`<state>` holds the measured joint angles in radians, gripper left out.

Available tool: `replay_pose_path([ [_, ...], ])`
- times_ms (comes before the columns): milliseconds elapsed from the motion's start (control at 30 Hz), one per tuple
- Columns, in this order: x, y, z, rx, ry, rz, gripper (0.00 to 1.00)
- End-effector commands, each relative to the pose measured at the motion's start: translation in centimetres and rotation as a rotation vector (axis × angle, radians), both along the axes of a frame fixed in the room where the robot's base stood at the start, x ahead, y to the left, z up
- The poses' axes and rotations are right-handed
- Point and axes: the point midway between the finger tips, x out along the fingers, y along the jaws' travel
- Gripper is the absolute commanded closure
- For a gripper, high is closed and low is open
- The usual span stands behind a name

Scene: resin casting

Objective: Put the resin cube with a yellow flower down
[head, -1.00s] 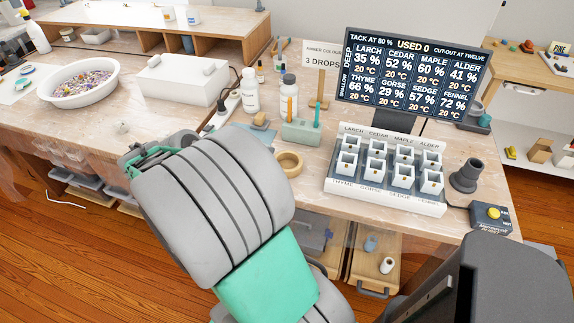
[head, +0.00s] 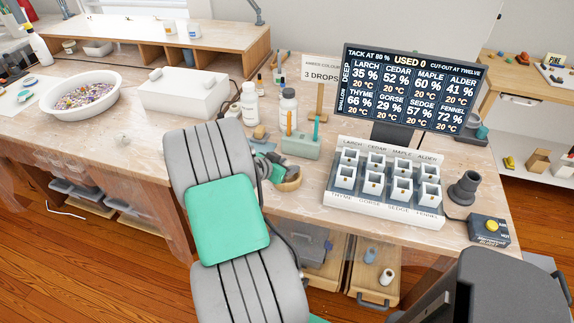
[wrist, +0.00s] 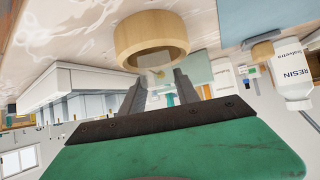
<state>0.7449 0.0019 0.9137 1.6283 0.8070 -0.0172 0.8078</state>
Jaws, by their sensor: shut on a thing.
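My gripper (wrist: 157,80) is shut on the resin cube (wrist: 160,74), a small clear block between the fingertips in the wrist view. A faint yellowish spot shows in it; the flower is too small to make out. The round wooden ring or dish (wrist: 152,38) is just beyond the fingertips, and I cannot tell whether the cube touches it. In the head view my gripper (head: 268,166) is at the wooden ring (head: 289,183), partly hidden by my arm, and the cube cannot be seen there.
A green pen block (head: 300,146) and white bottles (head: 288,108) stand behind the ring. A white rack of labelled cups (head: 386,203) stands to its right, before a display (head: 410,85). A white box (head: 183,92) and a bowl of petals (head: 82,98) are left.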

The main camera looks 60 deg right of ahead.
Motion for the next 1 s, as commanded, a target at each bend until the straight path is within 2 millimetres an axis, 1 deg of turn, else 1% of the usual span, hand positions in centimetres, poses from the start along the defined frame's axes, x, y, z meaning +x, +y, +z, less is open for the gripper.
replay_pose_path([
  [533,0.0,0.0,-1.3,0.000,0.000,0.000,1.00],
  [633,0.0,0.0,-1.2,0.000,0.000,0.000,1.00],
  [667,0.0,0.0,-1.2,0.000,0.000,0.000,0.61],
  [900,0.0,0.0,-1.2,0.000,0.000,0.000,0.41],
  [1000,0.0,0.0,-1.2,0.000,0.000,0.000,0.41],
])
